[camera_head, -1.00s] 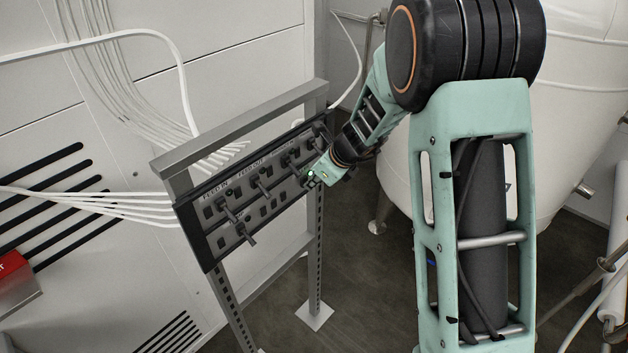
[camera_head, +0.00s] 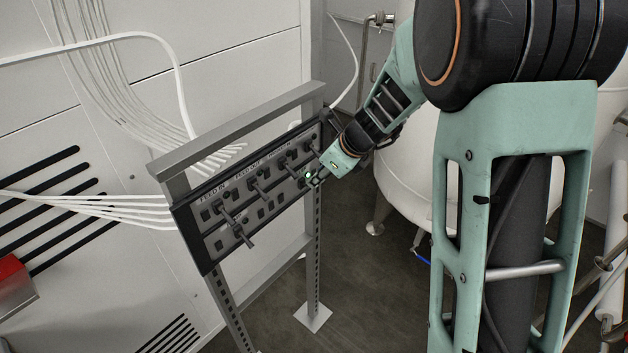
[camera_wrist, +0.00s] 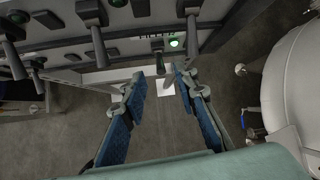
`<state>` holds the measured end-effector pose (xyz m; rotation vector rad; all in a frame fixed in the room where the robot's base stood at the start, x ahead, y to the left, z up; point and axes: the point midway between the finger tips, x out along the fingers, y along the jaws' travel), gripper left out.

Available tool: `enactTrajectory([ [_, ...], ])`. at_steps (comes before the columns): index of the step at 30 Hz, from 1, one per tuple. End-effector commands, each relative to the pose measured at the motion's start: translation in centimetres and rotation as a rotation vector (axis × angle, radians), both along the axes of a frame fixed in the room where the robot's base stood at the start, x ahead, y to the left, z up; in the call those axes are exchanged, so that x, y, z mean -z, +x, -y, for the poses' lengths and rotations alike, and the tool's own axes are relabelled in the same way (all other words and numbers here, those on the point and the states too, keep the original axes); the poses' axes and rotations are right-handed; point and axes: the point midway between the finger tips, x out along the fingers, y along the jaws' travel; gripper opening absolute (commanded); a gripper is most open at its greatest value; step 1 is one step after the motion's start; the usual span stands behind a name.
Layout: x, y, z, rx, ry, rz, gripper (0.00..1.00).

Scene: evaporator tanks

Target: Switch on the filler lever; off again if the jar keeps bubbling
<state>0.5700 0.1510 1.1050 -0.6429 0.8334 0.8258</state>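The filler lever (camera_wrist: 160,64) is a short dark stick under a partly hidden label reading about "FILLER", at the lower part of the panel in the wrist view. A green lamp (camera_wrist: 174,43) glows beside it; a green glow (camera_head: 308,174) also shows in the head view. My gripper (camera_wrist: 158,80) is open, with its blue-padded fingers on either side of the lever's end. I see no clear contact. In the head view my gripper (camera_head: 315,178) is at the panel's right end and hides the lever. I cannot make out a jar or bubbling.
The dark switch panel (camera_head: 212,240) on a grey metal frame (camera_head: 313,270) carries several other levers left of my gripper. A large white tank (camera_head: 405,185) stands to the right; it also shows in the wrist view (camera_wrist: 295,85). White cables (camera_head: 90,205) run behind the panel.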

Motion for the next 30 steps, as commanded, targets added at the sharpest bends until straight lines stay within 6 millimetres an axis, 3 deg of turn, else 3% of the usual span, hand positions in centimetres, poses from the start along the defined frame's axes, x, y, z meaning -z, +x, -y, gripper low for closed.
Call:
enactTrajectory([
  [3, -2.0, -0.9, 0.8, 0.0, 0.0, 0.003, 0.27],
  [10, -4.2, -2.1, 1.8, 0.0, 0.002, -0.001, 0.27],
  [30, -4.6, -2.1, 2.5, -0.022, -0.027, 0.021, 0.27],
])
